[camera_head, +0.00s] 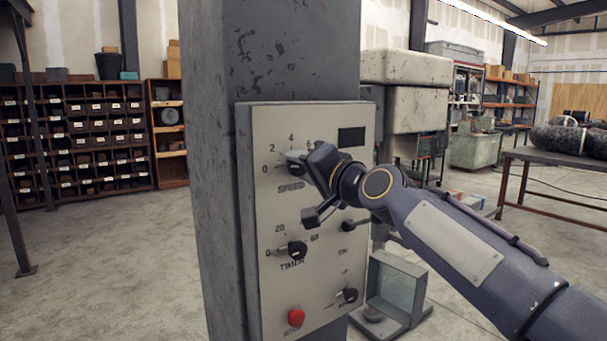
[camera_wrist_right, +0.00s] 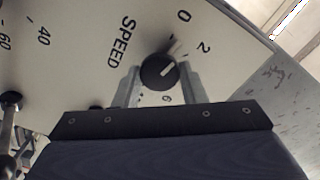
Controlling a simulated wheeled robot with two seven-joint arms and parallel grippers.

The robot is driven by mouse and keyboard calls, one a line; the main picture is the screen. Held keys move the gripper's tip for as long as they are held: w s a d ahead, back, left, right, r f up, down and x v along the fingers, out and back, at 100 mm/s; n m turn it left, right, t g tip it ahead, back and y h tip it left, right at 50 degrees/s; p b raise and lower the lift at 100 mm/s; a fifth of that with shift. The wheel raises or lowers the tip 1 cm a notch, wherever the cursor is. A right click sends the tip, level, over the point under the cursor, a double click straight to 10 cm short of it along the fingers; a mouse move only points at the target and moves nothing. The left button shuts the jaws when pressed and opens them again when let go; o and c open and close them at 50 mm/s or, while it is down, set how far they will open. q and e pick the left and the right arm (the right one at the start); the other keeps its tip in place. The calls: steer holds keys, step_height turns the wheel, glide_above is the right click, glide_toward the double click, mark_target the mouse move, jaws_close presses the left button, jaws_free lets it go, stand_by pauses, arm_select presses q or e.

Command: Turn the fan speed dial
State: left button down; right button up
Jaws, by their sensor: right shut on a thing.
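The fan speed dial is a dark round knob (camera_wrist_right: 158,71) above the printed word SPEED on a pale control panel (camera_head: 262,215). In the right wrist view its white pointer line aims roughly toward the 2. My right gripper (camera_head: 297,162) is at the dial, with the arm coming in from the right. In the right wrist view its two grey fingers (camera_wrist_right: 159,84) stand on either side of the knob, shut on it. In the head view the gripper hides much of the dial and part of its scale. My left gripper is not in view.
Below are a TIMER knob (camera_head: 296,250), a red button (camera_head: 296,317) and another black knob (camera_head: 346,295). A lever with a dark ball end (camera_head: 348,226) sits at the panel's right. The panel is fixed on a worn grey column (camera_head: 215,200). Open floor lies to the left.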

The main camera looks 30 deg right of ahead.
steer(key=shift+f+n+b, duration=0.1)
steer(key=shift+n+b, duration=0.3)
steer(key=shift+n, duration=0.7)
steer(key=o, duration=1)
steer(key=s, duration=0.2)
steer(key=s+b, duration=0.1)
steer(key=s, duration=0.4)
steer(key=shift+s+d+b, duration=0.25)
steer(key=shift+s+b, duration=0.1)
steer(key=shift+s, duration=0.05)
